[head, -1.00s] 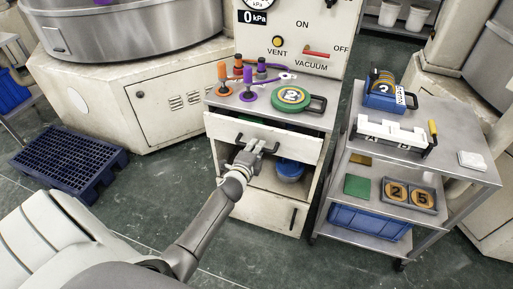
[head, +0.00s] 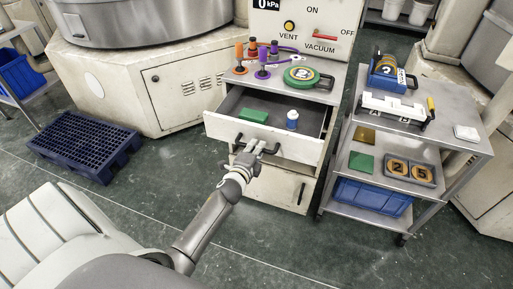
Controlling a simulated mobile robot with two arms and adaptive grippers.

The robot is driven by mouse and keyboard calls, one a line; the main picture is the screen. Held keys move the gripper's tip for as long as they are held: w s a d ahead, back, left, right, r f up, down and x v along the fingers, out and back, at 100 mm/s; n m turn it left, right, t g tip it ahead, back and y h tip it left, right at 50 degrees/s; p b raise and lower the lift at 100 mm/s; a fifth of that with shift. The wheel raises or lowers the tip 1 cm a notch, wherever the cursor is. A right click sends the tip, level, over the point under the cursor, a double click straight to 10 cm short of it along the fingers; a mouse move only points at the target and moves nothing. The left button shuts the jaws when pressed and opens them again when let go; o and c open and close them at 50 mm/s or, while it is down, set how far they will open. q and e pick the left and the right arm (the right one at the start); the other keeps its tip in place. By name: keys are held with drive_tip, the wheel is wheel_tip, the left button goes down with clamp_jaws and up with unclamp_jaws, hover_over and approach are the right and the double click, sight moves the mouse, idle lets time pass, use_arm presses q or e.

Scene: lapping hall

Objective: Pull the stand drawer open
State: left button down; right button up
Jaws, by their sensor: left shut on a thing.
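The stand drawer (head: 222,127) is pulled well out of the stand (head: 331,97), with its white front facing me. Inside it lie a green block (head: 254,115) and a small white bottle with a blue cap (head: 292,121). My left gripper (head: 258,147) is shut on the dark drawer handle (head: 274,151) at the middle of the front. The gripper hides part of the handle. My right gripper is out of view.
A grey cart (head: 458,150) stands close on the right, with trays and a blue bin (head: 371,197). Orange and purple fittings and a green disc (head: 301,77) sit on the stand top. A blue pallet (head: 84,142) lies left. The floor between is clear.

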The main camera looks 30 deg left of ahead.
use_arm(q)
drive_tip(key=c, duration=1.5)
unclamp_jaws()
drive_tip(key=shift+o, duration=0.2)
drive_tip(key=v, duration=1.2)
drive_tip(key=s+d+f+n+g+h, duration=0.15)
drive_tip(key=s+f, duration=0.25)
drive_tip(key=f, duration=0.6)
drive_tip(key=s+d+f+n+g, duration=0.3)
drive_tip(key=s+f, duration=0.1)
drive_tip(key=f, duration=0.5)
drive_tip(key=s+d+f+n+g+h, duration=0.1)
drive_tip(key=s+d+f+n+g, duration=0.2)
drive_tip(key=f, duration=0.7)
drive_tip(key=s+d+f+n+g, duration=0.1)
drive_tip(key=s+f+g, duration=0.1)
drive_tip(key=s+f, duration=0.3)
drive_tip(key=s+f+n+g+h, duration=0.1)
drive_tip(key=s+f, duration=0.4)
drive_tip(key=s, duration=0.9)
drive_tip(key=s+d+f+n+g, duration=0.1)
drive_tip(key=s+f+n+g, duration=0.2)
drive_tip(key=s, duration=0.6)
drive_tip(key=shift+s+d+f+g, duration=0.2)
drive_tip(key=shift+d+f+g, duration=0.15)
drive_tip(key=shift+f, duration=0.6)
